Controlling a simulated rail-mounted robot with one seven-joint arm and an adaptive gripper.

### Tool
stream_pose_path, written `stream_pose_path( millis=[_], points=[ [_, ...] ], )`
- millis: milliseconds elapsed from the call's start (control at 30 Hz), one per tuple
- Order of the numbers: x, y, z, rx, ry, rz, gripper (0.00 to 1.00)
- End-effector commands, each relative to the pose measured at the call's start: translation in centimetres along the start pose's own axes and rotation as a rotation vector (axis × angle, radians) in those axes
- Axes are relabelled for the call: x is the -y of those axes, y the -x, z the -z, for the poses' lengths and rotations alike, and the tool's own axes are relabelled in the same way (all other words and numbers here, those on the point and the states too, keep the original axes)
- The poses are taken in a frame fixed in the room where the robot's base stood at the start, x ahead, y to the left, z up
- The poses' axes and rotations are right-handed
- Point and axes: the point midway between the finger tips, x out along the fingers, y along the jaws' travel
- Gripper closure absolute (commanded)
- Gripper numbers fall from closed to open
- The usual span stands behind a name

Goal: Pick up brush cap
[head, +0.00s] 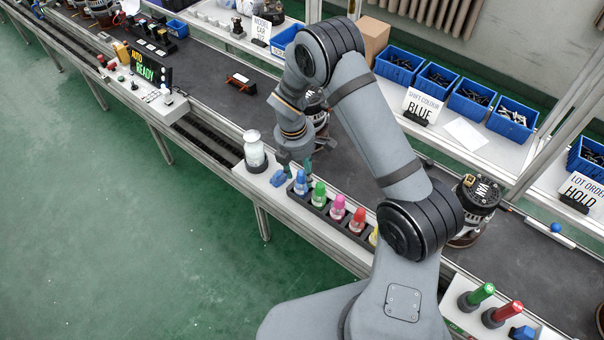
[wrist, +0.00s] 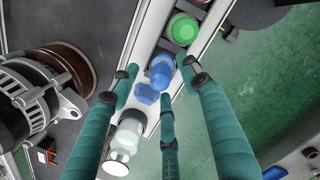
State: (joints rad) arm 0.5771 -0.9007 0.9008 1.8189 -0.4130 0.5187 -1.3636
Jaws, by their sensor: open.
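Several small clear bottles with coloured caps stand in a dark rack (head: 328,216) on the bench's front ledge. The blue cap (head: 300,178) is at the rack's left end, and it also shows in the wrist view (wrist: 161,72). The green cap (head: 319,188) is beside it and shows in the wrist view (wrist: 183,30). I cannot tell which one the task calls the brush cap. My gripper (head: 294,164), with teal fingers, is open and empty. In the wrist view its fingertips (wrist: 160,78) are spread around the blue cap, apparently above it.
A small blue piece (head: 279,178) lies left of the rack, beside a white jar (head: 254,150) with a metal top. An alternator (wrist: 40,90) stands close by on the dark conveyor.

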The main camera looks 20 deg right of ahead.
Motion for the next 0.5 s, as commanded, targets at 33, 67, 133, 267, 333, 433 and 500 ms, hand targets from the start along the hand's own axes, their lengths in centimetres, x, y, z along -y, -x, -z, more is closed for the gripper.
stream_pose_path(
  millis=[33, 67, 133, 267, 333, 433, 500],
  points=[
    [0.08, -0.36, 0.03, 0.0, 0.001, 0.002, 0.54],
    [0.05, -0.52, 0.04, 0.0, 0.001, 0.001, 0.54],
    [0.01, -0.78, 0.07, -0.001, 0.0, 0.0, 0.54],
    [-0.01, -0.85, 0.08, -0.001, 0.0, -0.001, 0.54],
    [-0.01, -0.84, 0.08, -0.001, 0.0, -0.001, 0.54],
    [0.0, -0.83, 0.07, -0.001, 0.0, -0.001, 0.59],
    [0.0, -0.82, 0.07, -0.001, 0.0, 0.0, 0.64]
  ],
)
